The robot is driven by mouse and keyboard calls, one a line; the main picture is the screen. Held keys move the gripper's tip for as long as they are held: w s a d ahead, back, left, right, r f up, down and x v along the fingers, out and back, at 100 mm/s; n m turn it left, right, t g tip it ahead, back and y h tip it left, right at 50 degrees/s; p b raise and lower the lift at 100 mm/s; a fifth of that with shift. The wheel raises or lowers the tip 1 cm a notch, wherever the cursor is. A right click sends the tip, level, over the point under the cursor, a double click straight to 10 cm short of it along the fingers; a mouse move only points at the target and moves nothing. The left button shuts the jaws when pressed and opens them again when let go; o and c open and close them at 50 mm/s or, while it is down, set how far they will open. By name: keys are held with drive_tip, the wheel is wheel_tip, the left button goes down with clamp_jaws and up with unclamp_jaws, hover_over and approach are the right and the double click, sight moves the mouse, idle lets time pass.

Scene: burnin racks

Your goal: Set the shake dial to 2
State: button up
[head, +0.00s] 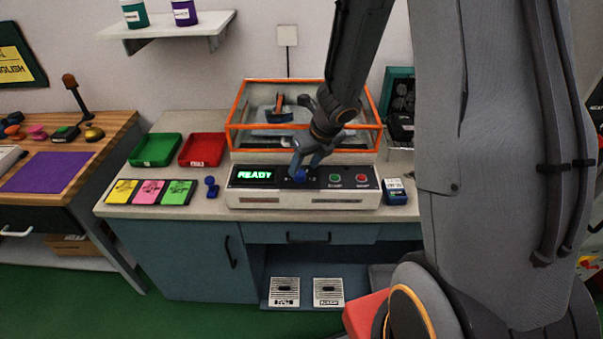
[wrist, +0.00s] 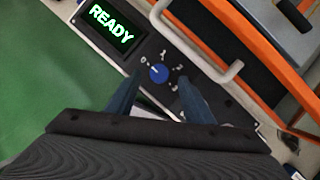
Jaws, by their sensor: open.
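The shake dial (wrist: 159,74) is a small round blue knob on the dark control panel, with white numbers around it in the wrist view. A small pale mark on its face appears to point toward the 0, though it is small. In the head view the dial (head: 300,176) is low at the panel's middle, partly covered by my fingers. My gripper (wrist: 158,95) is open, its two blue fingers on either side of the dial's near edge. It also shows over the panel in the head view (head: 303,167). I cannot tell whether the fingers touch the dial.
A display (head: 255,174) reads READY left of the dial. Green (head: 335,178) and red (head: 362,178) buttons sit to its right. An orange-framed clear enclosure (head: 250,128) stands behind the panel. A pale handle (wrist: 205,80) lies close to the dial. A blue device (head: 395,193) stands right of the panel.

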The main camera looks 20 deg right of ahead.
sight(300, 173)
drive_tip(key=shift+b+x, duration=0.6)
drive_tip(key=shift+x, duration=1.2)
drive_tip(key=c, duration=1.1)
drive_tip(key=shift+o, duration=0.2)
